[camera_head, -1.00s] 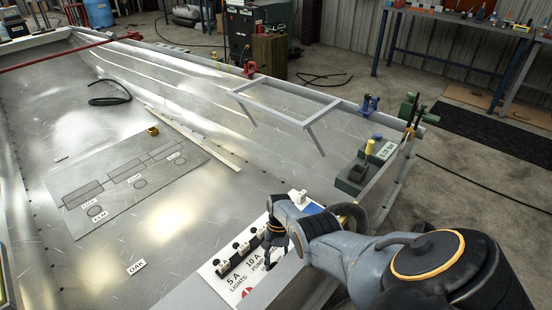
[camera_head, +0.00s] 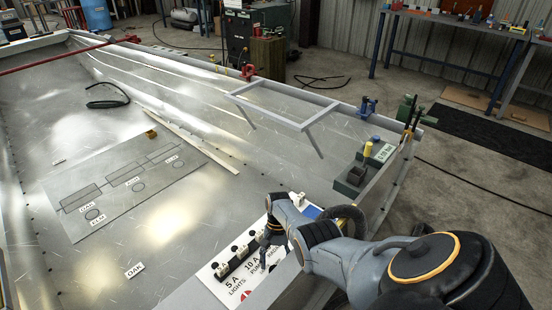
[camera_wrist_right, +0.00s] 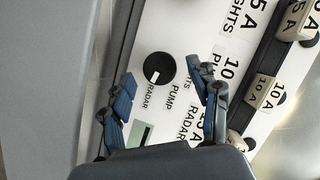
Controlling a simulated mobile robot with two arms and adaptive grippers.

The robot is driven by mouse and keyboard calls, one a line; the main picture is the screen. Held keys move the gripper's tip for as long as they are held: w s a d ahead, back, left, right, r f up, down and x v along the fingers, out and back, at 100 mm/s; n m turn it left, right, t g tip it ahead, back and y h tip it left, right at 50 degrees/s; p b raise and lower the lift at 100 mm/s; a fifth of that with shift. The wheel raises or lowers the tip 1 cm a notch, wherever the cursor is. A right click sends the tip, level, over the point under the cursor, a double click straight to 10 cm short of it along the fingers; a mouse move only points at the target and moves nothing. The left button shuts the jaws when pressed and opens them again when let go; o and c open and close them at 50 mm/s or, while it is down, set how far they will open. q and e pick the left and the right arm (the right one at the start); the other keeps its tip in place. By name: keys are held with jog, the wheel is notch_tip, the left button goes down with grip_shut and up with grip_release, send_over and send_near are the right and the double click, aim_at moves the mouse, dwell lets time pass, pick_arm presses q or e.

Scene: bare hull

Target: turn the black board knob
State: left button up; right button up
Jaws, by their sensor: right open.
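The black round knob (camera_wrist_right: 159,67) with a white pointer mark sits on a white labelled board, beside the words PUMP and RADAR. The white board (camera_wrist_right: 150,28) also shows in the head view (camera_head: 219,275), in front of my right arm. My right gripper (camera_wrist_right: 161,78) is open, with one blue-padded finger on each side of the knob in the picture. I cannot tell whether either finger touches it. In the head view the right gripper (camera_head: 268,240) is over the board, and the knob cannot be made out there. My left gripper is not in view.
A row of pale switches (camera_head: 239,250) on a black strip runs along the board, near the gripper's right finger in the wrist view. A green block (camera_head: 350,184) stands on the hull edge beyond. The hull floor (camera_head: 190,240) to the left is mostly clear.

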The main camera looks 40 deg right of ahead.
jog(key=v, duration=1)
jog(key=shift+r, duration=0.25)
